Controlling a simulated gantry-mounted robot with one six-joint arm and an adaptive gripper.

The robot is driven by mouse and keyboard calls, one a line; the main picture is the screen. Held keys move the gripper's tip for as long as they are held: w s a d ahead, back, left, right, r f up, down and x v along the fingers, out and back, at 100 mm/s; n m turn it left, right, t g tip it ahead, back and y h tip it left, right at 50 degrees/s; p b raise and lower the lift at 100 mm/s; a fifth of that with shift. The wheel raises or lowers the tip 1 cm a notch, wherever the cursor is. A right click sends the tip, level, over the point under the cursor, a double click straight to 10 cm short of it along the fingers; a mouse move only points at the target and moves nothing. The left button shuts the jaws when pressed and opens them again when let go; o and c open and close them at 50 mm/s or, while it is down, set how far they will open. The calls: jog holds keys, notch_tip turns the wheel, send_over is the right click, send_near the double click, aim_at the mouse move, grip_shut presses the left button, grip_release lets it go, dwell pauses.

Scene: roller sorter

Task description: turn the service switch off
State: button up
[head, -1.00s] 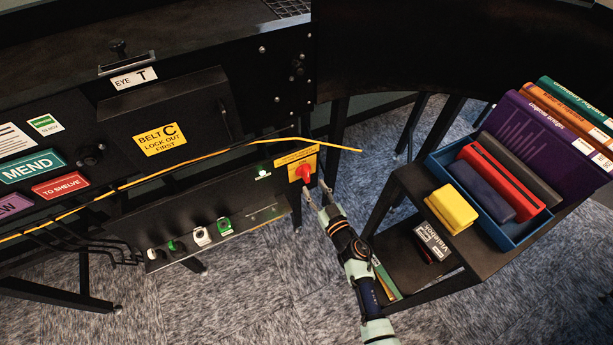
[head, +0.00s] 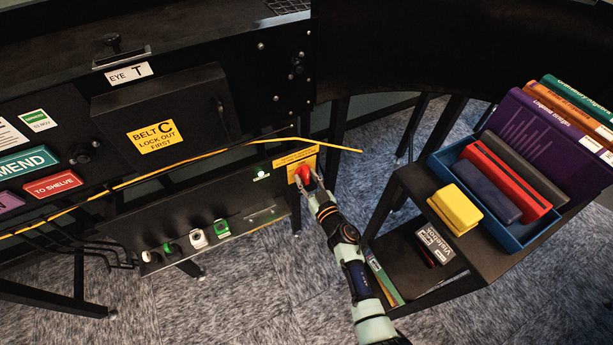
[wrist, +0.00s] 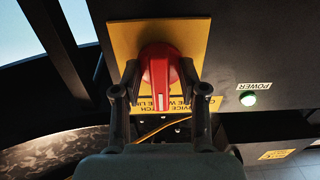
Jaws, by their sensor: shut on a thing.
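The service switch is a red rotary knob (wrist: 158,72) on a yellow plate (wrist: 120,36). In the head view the knob (head: 303,173) sits at the right end of the low black panel, on its yellow plate (head: 295,156). My gripper (wrist: 154,80) has a finger on each side of the knob and is shut on it. It also shows in the head view (head: 308,182), reaching the knob from the lower right. The fingers hide part of the plate's lettering. A green lamp (wrist: 248,99) labelled POWER glows beside the plate.
The low panel (head: 160,215) carries several small controls left of the switch. A yellow cable (head: 190,158) runs above it. A black cart (head: 410,185) with a blue tray (head: 440,160) and books stands to the right. Carpet is clear below.

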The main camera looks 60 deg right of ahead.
grip_shut()
jog(key=n, duration=0.4)
jog(key=shift+b, duration=0.4)
jog(key=n+b, duration=0.1)
jog(key=n, duration=0.4)
jog(key=shift+f+n, duration=0.1)
jog(key=shift+n, duration=0.3)
jog(key=n+b, duration=0.1)
jog(key=n, duration=0.4)
jog(key=shift+s, duration=0.1)
jog(key=n, duration=0.4)
jog(key=shift+f+n, duration=0.1)
jog(key=shift+n, duration=0.3)
